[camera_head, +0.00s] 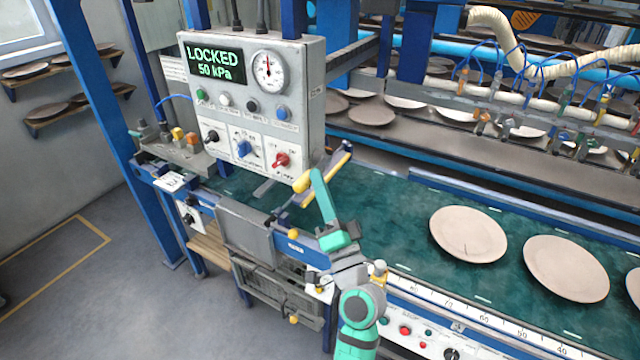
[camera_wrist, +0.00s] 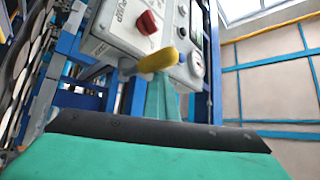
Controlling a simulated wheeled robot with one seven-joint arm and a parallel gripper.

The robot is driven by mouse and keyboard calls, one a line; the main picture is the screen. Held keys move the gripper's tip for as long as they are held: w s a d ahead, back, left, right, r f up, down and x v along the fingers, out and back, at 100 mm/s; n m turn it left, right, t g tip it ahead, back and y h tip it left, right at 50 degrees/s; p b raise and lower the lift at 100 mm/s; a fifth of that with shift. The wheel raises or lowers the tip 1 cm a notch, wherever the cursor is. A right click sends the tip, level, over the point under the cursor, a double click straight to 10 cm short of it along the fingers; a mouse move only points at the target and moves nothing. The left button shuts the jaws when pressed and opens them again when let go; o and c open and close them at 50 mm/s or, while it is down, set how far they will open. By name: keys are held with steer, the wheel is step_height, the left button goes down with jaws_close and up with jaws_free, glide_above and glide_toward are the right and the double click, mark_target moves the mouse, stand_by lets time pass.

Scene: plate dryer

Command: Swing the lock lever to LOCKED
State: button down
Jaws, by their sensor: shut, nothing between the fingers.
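The lock lever has a yellow grip (camera_head: 302,182) just below the control box's lower right corner. In the wrist view the yellow grip (camera_wrist: 157,60) lies just beyond my fingertips, under the red knob. My gripper (camera_head: 317,176) is teal, with its fingers shut and empty, pointing up beside the grip. It also shows in the wrist view (camera_wrist: 163,86). The fingertips look very close to the grip; I cannot tell whether they touch. The display (camera_head: 213,62) on the box reads LOCKED and 50 kPa.
The grey control box (camera_head: 315,95) carries a gauge (camera_head: 269,71), several buttons, and black, blue and red (camera_head: 282,160) knobs. A green conveyor belt (camera_head: 385,215) runs behind my arm, with plates (camera_head: 468,234) at the right. Blue posts and rails stand around it.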

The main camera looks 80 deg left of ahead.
steer(key=w+d+f, duration=0.3)
steer(key=w+d, duration=0.3)
steer(key=shift+w+f, duration=0.25)
steer(key=shift+f, duration=0.1)
stand_by(0.4)
steer(key=shift+s, duration=0.15)
